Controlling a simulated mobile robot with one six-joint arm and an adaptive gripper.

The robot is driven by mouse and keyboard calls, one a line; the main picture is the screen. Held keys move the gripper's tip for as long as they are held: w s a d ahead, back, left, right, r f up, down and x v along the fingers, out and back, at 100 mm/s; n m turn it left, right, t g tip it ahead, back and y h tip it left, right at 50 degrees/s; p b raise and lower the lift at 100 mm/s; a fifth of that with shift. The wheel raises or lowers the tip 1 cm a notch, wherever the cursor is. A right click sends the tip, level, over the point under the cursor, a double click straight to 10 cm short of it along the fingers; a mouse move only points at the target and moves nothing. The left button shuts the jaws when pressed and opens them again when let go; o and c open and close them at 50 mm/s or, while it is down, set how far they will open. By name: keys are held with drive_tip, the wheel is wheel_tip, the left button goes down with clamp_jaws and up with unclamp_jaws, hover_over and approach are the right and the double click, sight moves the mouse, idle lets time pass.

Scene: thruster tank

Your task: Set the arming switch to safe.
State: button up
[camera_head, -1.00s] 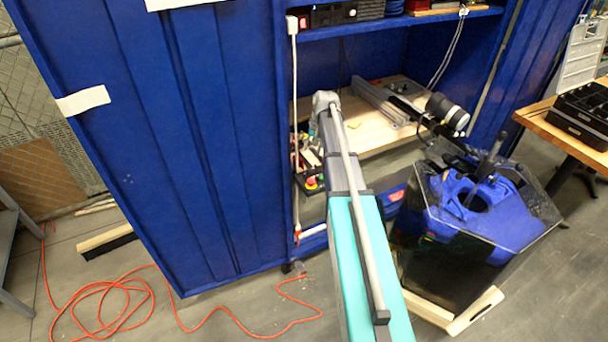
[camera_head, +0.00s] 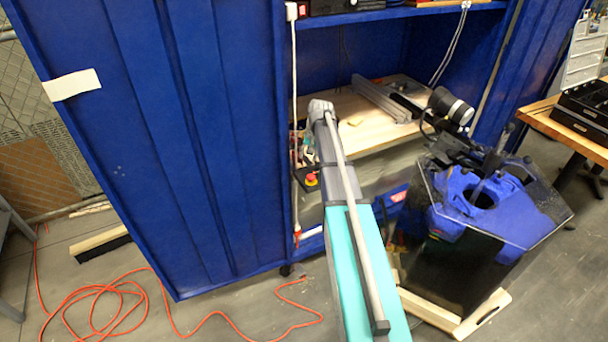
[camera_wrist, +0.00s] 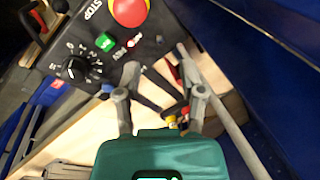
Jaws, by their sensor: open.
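A dark control box (camera_wrist: 128,48) fills the upper middle of the wrist view. It carries a red STOP button (camera_wrist: 130,10), a green button (camera_wrist: 105,42) and a black numbered dial (camera_wrist: 75,68). A black lever with an orange-red part (camera_wrist: 38,22) shows at the upper left corner. I cannot tell which of these is the arming switch; no label for it is readable. My gripper (camera_wrist: 162,95) is open, its fingers apart and empty, just below the box's edge. In the head view the box's red button (camera_head: 311,180) shows left of my arm; the gripper is mostly hidden there.
A blue cabinet (camera_head: 180,150) encloses the left side of the work space. A wooden board (camera_head: 365,125) lies inside. A tank with clear panels and a blue thruster (camera_head: 480,195) stands to the right. An orange cord (camera_head: 110,295) lies on the floor.

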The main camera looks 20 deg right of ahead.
sight(304, 169)
drive_tip(key=shift+b+x, duration=3.1)
drive_tip(key=shift+x, duration=0.4)
clamp_jaws()
